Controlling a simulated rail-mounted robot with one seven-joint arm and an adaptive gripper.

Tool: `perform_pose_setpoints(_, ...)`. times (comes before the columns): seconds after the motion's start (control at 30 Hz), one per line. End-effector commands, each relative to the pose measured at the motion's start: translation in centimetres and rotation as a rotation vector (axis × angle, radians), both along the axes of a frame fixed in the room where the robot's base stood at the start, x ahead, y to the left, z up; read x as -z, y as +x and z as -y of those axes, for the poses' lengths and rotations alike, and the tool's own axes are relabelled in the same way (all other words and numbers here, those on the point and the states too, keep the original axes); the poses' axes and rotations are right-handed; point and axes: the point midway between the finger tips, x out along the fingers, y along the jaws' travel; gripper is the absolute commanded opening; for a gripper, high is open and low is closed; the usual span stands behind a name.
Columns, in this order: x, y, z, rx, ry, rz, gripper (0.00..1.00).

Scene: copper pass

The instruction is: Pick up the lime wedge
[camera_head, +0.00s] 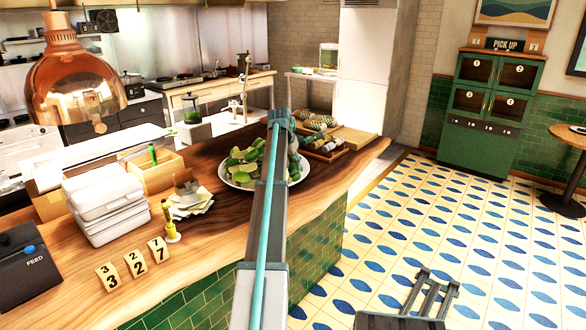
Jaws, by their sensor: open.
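Several green lime wedges (243,163) lie heaped on a round white plate (236,184) on the wooden counter. I cannot tell single wedges apart clearly at this size. My gripper (437,281) is at the bottom right, over the patterned floor in the picture and well apart from the plate. Its two dark fingers are spread, with nothing seen between them.
The counter (205,228) holds stacked white boxes (103,202), number cards (132,265), a yellow bottle (170,222) and paper slips (190,203) left of the plate. A copper lamp (75,85) hangs at left. The floor at right is largely clear.

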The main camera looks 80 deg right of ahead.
Motion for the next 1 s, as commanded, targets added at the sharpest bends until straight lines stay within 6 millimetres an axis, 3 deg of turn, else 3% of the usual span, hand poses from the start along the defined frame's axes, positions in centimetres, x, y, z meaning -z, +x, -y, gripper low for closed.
perform_pose_setpoints(0.13,1.4,-0.2,0.5,0.0,0.0,0.0,0.4)
perform_pose_setpoints(0.37,1.7,-0.2,0.6,0.0,0.0,0.0,0.4)
perform_pose_setpoints(0.6,1.7,-0.2,0.6,0.0,0.0,0.0,0.08)
perform_pose_setpoints(1.0,1.3,-0.2,0.7,0.0,-0.001,0.0,0.08)
